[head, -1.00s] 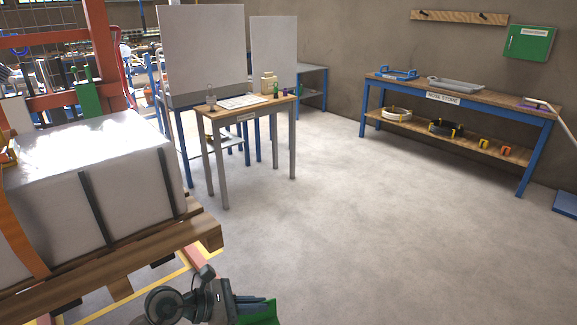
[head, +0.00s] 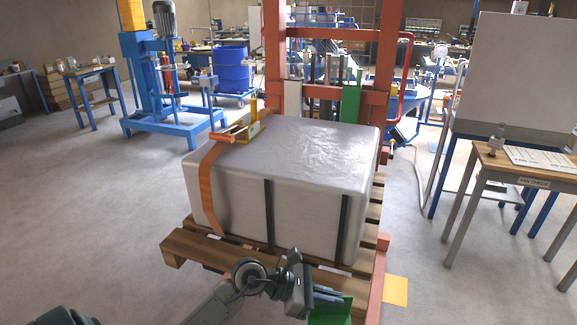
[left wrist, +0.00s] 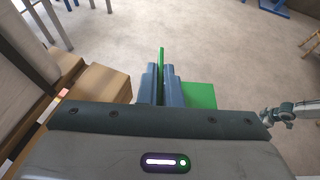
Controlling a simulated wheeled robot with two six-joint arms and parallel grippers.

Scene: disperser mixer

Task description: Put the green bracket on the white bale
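The white bale (head: 235,205) is a large wrapped block with dark straps and an orange strap, in the middle of the head view. My left gripper (head: 322,297) is in front of the bale's near side, low in the picture. It is shut on the green bracket (head: 332,313), which shows below and beyond the fingers. In the left wrist view, one upright plate of the green bracket (left wrist: 161,62) is pinched between the blue-grey fingers, and a flat plate sticks out to the right. A pale arm part shows at that view's right edge; its fingers cannot be made out.
The bale rests on a wooden pallet (head: 200,250). A yellow and orange piece (head: 250,125) sits on the bale's far left top. A red frame (head: 383,60) stands behind. A table (head: 520,170) stands at right. Floor at left is open.

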